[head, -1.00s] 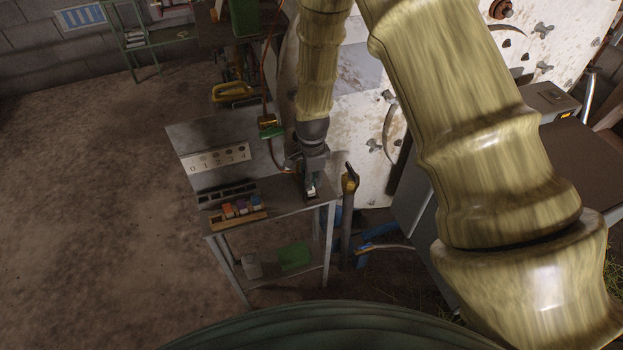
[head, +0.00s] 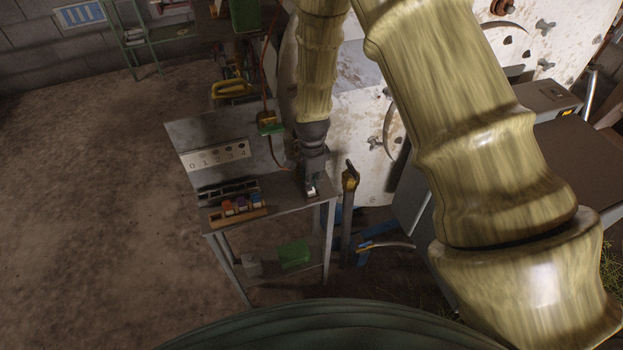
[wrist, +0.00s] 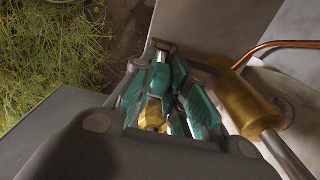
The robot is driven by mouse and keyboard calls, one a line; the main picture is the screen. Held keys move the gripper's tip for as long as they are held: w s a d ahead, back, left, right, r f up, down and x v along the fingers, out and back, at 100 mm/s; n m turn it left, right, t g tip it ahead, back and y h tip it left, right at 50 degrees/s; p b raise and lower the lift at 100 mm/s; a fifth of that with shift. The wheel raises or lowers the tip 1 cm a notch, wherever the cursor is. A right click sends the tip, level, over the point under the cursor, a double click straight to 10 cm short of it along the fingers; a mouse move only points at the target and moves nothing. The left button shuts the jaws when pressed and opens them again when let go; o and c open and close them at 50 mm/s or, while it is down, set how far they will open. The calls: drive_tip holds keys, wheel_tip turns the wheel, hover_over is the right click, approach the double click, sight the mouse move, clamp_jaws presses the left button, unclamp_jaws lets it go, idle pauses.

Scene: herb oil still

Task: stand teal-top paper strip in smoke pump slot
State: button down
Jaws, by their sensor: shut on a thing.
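My gripper (head: 311,184) points down over the right part of a small grey metal table. In the wrist view my gripper (wrist: 165,78) has teal fingers closed together. They are shut on a thin piece with a pale end (wrist: 160,57), which I take for the teal-top paper strip; it is hard to tell apart from the teal fingers. A brass cylinder with a steel rod (wrist: 248,103), likely the smoke pump, lies just right of the fingers, apart from them. I cannot make out its slot. In the head view the gripper hides the pump.
A wooden rack with coloured blocks (head: 238,212) and a dark tray (head: 228,191) stand on the table's left. A numbered card (head: 217,156) is on the back panel. A copper pipe (wrist: 280,44) runs behind the brass cylinder. A yellow-headed post (head: 349,180) stands right of the table.

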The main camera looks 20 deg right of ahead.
drive_tip(key=shift+f, duration=0.45)
drive_tip(key=c, duration=1.3)
unclamp_jaws()
drive_tip(key=shift+r, duration=0.15)
wheel_tip(320, 180, up, 12)
drive_tip(key=shift+f, duration=0.1)
